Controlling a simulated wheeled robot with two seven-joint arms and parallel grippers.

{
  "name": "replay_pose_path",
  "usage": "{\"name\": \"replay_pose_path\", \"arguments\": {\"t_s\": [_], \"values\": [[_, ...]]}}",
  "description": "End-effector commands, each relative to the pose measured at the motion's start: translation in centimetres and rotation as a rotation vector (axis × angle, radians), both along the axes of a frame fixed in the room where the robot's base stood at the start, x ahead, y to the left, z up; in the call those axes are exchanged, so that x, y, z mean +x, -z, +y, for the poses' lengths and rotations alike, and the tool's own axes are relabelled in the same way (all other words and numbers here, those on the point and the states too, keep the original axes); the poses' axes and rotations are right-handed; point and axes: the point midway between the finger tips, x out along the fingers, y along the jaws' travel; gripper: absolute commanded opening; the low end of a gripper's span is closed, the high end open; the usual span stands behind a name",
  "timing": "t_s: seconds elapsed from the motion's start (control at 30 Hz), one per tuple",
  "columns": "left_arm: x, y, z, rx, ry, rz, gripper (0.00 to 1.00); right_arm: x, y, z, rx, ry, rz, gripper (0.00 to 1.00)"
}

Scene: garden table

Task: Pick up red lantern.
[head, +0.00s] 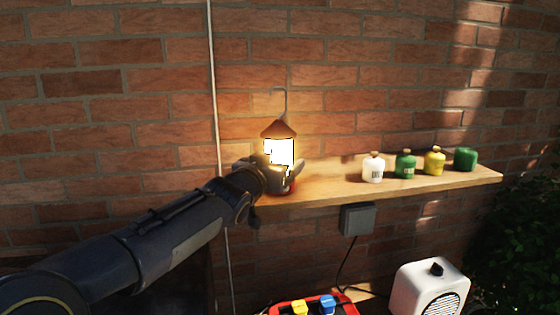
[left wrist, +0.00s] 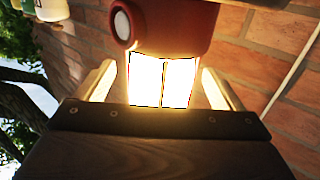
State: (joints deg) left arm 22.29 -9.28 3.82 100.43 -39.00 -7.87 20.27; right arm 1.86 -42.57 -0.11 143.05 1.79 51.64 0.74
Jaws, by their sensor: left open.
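The red lantern (head: 278,130) stands lit on the wooden shelf, with a conical reddish roof, a bright glowing body and a thin hook above. My left gripper (head: 283,172) is in front of its lower part and hides some of the body and base. In the left wrist view, the lantern's red base (left wrist: 185,28) is at the top and its glowing panes lie between the two fingers of my open left gripper (left wrist: 158,70). A gap shows on each side, so the fingers do not appear to press on it. My right gripper is in neither view.
The wooden shelf (head: 335,178) runs along a brick wall. White (head: 373,168), green (head: 405,165), yellow (head: 434,162) and dark green (head: 465,159) containers stand to the right. A grey box (head: 358,219) is under the shelf. A white appliance (head: 430,289) and red tray (head: 345,305) are below.

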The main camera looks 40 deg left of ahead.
Motion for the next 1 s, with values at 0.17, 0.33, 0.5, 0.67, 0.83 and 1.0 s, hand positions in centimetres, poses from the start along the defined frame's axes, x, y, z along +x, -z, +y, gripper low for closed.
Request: {"name": "replay_pose_path", "arguments": {"t_s": [0.17,0.33,0.5,0.67,0.83,1.0], "values": [[1.42,0.07,0.42,0.0,-0.001,0.001,0.89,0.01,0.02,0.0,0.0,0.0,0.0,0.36],[1.45,0.02,0.39,-0.001,0.0,0.0,0.89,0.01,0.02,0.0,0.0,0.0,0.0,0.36],[1.43,0.03,0.39,-0.001,0.0,0.0,0.72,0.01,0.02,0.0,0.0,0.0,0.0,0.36],[1.42,0.04,0.38,-0.001,0.0,0.0,0.51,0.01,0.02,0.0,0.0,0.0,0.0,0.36],[1.42,0.04,0.38,-0.001,0.0,0.0,0.28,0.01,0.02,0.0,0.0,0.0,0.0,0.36],[1.39,-0.14,0.37,0.001,0.0,-0.004,0.27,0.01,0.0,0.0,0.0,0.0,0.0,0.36]]}}
